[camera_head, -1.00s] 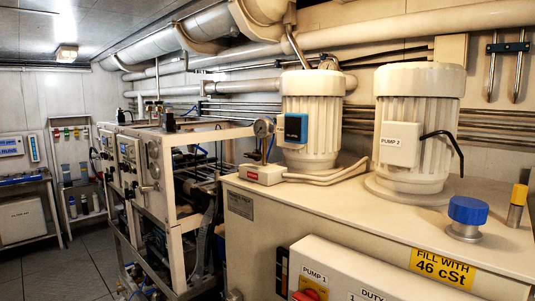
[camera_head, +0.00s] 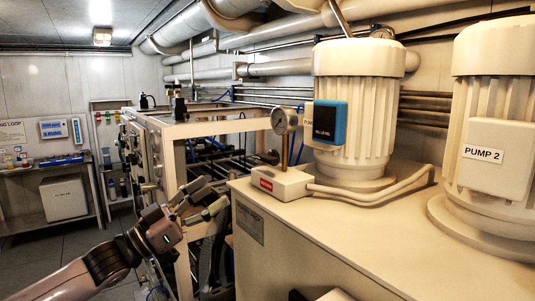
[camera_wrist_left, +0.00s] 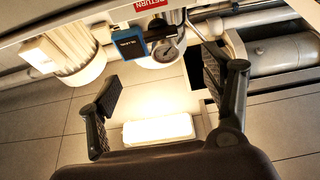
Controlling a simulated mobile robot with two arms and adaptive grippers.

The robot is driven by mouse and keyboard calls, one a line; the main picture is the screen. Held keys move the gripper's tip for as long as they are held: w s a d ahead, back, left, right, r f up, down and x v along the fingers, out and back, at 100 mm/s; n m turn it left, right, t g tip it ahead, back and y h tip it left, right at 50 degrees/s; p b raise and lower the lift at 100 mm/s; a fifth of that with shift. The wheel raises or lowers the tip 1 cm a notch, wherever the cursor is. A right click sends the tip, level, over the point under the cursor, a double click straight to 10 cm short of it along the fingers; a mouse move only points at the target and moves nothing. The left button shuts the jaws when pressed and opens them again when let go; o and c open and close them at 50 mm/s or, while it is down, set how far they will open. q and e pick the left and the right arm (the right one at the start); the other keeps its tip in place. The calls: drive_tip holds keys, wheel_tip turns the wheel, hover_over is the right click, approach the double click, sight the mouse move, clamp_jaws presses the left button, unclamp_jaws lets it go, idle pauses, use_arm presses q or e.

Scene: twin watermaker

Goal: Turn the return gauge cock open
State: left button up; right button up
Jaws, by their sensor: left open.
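The return gauge (camera_head: 283,121) is a round pale dial on a thin stem, rising from a white block (camera_head: 280,182) with a red label on the tank top. In the left wrist view the dial (camera_wrist_left: 166,52) shows beneath a red "RETURN" label (camera_wrist_left: 151,5). I cannot make out the cock's handle or its position. My left gripper (camera_head: 204,196) is open and empty, left of the block and apart from it. In the wrist view its two fingers (camera_wrist_left: 165,85) stand wide apart, with the dial above the gap between them. My right gripper is not in view.
A white motor (camera_head: 355,110) with a blue box (camera_head: 326,123) stands just right of the gauge. Pump 2 (camera_head: 490,130) is farther right. A framed rack of panels and pipes (camera_head: 175,150) stands behind my left gripper. The tank top's front (camera_head: 340,235) is clear.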

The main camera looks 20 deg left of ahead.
use_arm(q)
drive_tip(key=p, duration=0.4)
approach(263, 160)
drive_tip(key=x, duration=0.4)
drive_tip(key=shift+w+r, duration=0.15)
drive_tip(key=shift+r, duration=0.15)
drive_tip(key=x, duration=0.2)
drive_tip(key=p+x, duration=0.2)
drive_tip(key=x, duration=0.1)
drive_tip(key=shift+w+d+f, duration=0.15)
drive_tip(key=shift+w+d, duration=0.1)
drive_tip(key=shift+w, duration=0.05)
drive_tip(key=shift+w+d+p, duration=0.35)
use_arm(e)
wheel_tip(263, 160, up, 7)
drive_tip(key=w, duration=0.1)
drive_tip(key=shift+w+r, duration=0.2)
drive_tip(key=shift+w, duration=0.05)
use_arm(q)
drive_tip(key=shift+c, duration=0.4)
drive_tip(key=c, duration=1.1)
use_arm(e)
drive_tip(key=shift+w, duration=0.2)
